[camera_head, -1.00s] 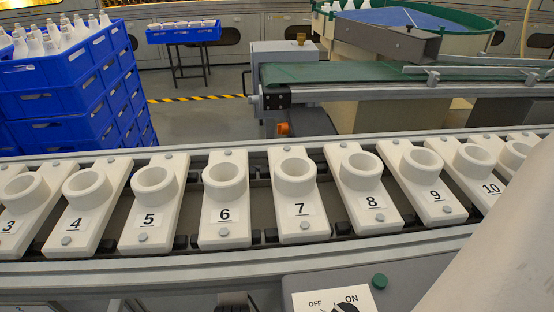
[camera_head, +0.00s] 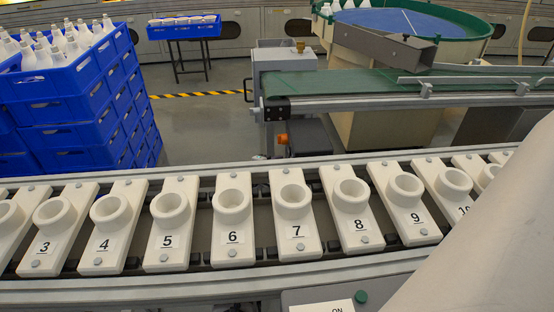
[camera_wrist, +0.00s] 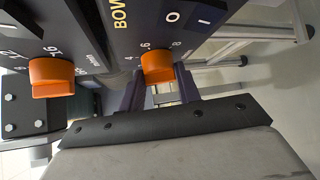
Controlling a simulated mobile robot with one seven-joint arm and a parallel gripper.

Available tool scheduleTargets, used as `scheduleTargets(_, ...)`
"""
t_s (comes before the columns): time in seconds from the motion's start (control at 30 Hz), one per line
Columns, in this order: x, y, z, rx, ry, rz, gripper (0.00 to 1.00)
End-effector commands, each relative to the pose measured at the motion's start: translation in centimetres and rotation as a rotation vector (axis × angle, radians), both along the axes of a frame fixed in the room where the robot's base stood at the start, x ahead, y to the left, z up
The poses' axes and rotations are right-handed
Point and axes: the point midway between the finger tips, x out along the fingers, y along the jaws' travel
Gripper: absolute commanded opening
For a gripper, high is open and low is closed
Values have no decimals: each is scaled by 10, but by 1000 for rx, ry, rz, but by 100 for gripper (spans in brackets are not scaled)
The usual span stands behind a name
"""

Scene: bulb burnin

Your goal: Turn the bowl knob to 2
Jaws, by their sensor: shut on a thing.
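The bowl knob (camera_wrist: 157,67) is orange and sits on a dark panel (camera_wrist: 140,30) in the wrist view, beside the partly visible lettering "BOW" (camera_wrist: 119,15). Scale marks show around it, including 4, 6 and 8. My gripper (camera_wrist: 161,84) has its dark fingers on both sides of this knob and is shut on it. The knob's pointer is not visible, so I cannot tell its setting. In the head view my gripper and the bowl knob are out of sight.
A second orange knob (camera_wrist: 52,78) is on the panel to the left. In the head view, a row of numbered white holders (camera_head: 297,231) crosses the front. Stacked blue crates (camera_head: 75,110) stand left; a green belt (camera_head: 370,85) and a round bowl (camera_head: 405,22) are behind.

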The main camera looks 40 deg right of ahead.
Motion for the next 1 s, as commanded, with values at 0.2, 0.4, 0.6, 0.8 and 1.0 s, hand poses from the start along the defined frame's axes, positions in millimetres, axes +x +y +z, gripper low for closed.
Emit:
scheduleTargets(0.2, 1, 0, 1, 4, 11, 2, 10)
scheduleTargets(0.4, 1, 0, 1, 4, 9, 3, 38)
scheduleTargets(0.6, 0, 0, 1, 4, 10, 2, 55)
scheduleTargets(0.8, 0, 0, 1, 5, 9, 1, 55)
scheduleTargets(1.0, -2, 14, 5, 3, 11, 2, 55)
